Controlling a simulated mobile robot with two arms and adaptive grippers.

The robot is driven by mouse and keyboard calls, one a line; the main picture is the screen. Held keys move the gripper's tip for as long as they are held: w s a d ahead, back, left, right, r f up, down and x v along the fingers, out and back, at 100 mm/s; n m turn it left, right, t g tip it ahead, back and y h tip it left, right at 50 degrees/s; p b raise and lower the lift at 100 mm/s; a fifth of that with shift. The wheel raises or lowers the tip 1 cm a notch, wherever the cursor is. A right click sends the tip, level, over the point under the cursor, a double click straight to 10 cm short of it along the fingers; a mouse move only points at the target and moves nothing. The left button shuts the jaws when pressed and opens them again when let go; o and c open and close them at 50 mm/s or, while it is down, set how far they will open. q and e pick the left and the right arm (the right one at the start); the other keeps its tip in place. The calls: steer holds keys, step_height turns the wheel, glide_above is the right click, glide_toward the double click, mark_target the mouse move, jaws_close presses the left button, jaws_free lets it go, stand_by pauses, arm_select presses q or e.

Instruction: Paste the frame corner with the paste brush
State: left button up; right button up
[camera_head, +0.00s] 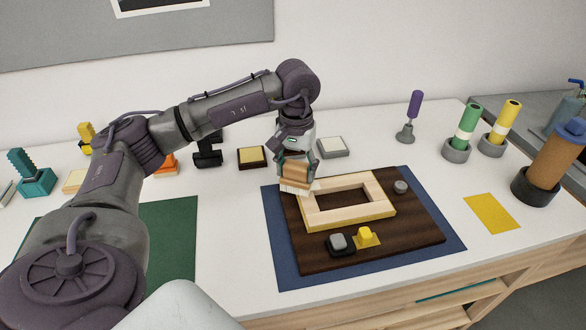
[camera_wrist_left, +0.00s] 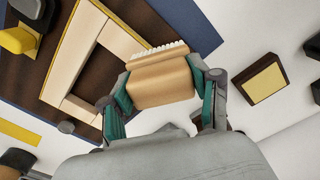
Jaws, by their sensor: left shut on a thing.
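My left gripper (camera_head: 297,172) is shut on the paste brush (camera_head: 296,170), a wooden block with pale bristles pointing down. The brush also shows between the fingers in the left wrist view (camera_wrist_left: 160,80). A pale wooden frame (camera_head: 375,209) lies on a dark brown board (camera_head: 420,240), which rests on a blue mat (camera_head: 283,254). The bristles are at the frame's back left corner in the head view; whether they touch it I cannot tell. The frame also shows in the left wrist view (camera_wrist_left: 67,65). My right gripper is not in view.
A grey-topped block (camera_head: 338,243), a yellow knobbed piece (camera_head: 366,237) and a small grey cylinder (camera_head: 401,187) sit on the board. Two square pads (camera_head: 252,157) (camera_head: 332,147) stand behind.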

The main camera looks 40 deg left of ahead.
arm_select(q)
steer(key=shift+w+d, duration=0.2)
steer(key=shift+w, duration=0.05)
steer(key=shift+w+d, duration=0.4)
steer(key=shift+w, duration=0.05)
steer(key=shift+w+d, duration=0.4)
steer(key=shift+w, duration=0.1)
steer(key=shift+w+d, duration=0.4)
steer(key=shift+w, duration=0.1)
stand_by(0.4)
steer(key=shift+w+d, duration=0.4)
steer(key=shift+w, duration=0.1)
